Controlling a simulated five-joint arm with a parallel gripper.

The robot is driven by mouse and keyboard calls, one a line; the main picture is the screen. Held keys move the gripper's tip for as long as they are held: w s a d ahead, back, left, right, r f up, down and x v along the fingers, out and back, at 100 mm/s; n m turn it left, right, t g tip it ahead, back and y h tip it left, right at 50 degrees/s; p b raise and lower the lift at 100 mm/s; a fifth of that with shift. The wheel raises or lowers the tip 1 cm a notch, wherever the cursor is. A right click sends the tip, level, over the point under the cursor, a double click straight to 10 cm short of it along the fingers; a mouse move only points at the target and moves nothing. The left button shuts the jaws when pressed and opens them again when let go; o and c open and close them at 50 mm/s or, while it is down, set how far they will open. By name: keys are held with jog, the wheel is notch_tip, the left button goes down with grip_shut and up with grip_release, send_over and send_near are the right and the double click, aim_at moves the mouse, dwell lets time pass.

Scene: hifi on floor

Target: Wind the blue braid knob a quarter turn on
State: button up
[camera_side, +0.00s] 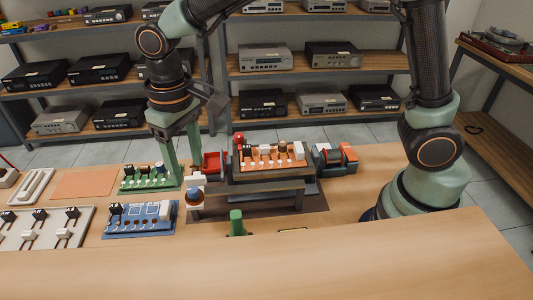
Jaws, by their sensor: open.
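A small round blue and brown knob-like part (194,196) stands among white blocks, at the left edge of the dark mat. It may be the blue braid knob, but it is too small to tell. A blue board (122,231) with a row of small dark knobs and white blocks lies to its left. My gripper (187,177) points down with its two green fingers apart and nothing seen between them. Its tips are just above the round part in the picture; the gap in depth cannot be judged.
A green board (128,187) is close by my gripper's left finger. An orange board (262,167) sits on a raised dark stand, with a red bin (212,164) beside it. A green upright piece (237,222) stands in front. The table's front is clear.

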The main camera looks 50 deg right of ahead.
aim_at(194, 188)
notch_tip(194, 188, up, 7)
dwell(0.3)
jog(key=shift+f, duration=0.1)
jog(key=s+d+m+t, duration=0.1)
jog(key=s+d+t, duration=0.1)
jog(key=d, duration=0.8)
jog(key=s+d+r+m+t, duration=0.1)
jog(key=s+d+t, duration=0.2)
jog(key=d, duration=0.7)
jog(key=shift+s+d+r, duration=0.2)
jog(key=shift+s, duration=1.05)
